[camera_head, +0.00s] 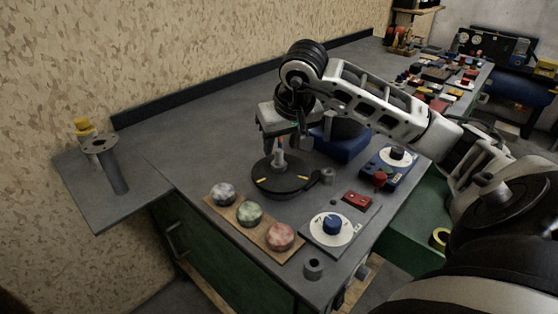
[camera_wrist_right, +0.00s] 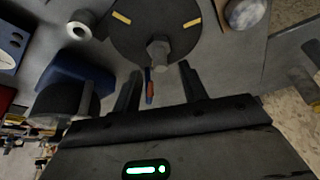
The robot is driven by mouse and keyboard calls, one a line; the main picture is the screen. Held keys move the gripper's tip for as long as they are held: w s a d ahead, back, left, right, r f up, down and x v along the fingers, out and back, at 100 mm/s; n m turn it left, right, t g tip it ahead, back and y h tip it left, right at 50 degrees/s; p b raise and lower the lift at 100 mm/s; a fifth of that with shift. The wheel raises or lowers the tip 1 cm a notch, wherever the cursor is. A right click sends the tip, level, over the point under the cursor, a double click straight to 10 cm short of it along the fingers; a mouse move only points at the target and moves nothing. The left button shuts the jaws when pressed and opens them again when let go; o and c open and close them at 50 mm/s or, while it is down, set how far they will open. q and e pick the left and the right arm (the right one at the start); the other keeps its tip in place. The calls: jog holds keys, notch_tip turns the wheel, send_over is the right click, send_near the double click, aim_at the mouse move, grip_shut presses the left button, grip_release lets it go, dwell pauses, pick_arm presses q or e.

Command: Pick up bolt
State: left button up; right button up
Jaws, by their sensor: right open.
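A grey hex-headed bolt (camera_wrist_right: 158,52) stands at the middle of a round black disc (camera_wrist_right: 128,42) with yellow marks. In the head view the bolt (camera_head: 281,161) rises from the disc (camera_head: 283,188), partly hidden under my right gripper (camera_head: 280,148). In the wrist view the right gripper (camera_wrist_right: 160,82) has its two dark fingers spread apart, with nothing held. The bolt head shows just beyond the fingertips, roughly between them. A small red and blue piece (camera_wrist_right: 149,88) shows between the fingers; I cannot tell what it is. My left gripper is not in view.
A wooden board with several round coloured pads (camera_head: 249,213) lies in front of the disc. A grey ring (camera_head: 327,175), a panel with a blue knob (camera_head: 332,225) and a blue box (camera_head: 343,143) stand to its right. The table behind and left of the disc is clear.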

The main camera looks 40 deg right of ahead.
aim_at(279, 150)
jog(key=x, duration=0.3)
jog(key=shift+f, duration=0.4)
jog(key=c, duration=0.9)
jog(key=shift+r, duration=0.15)
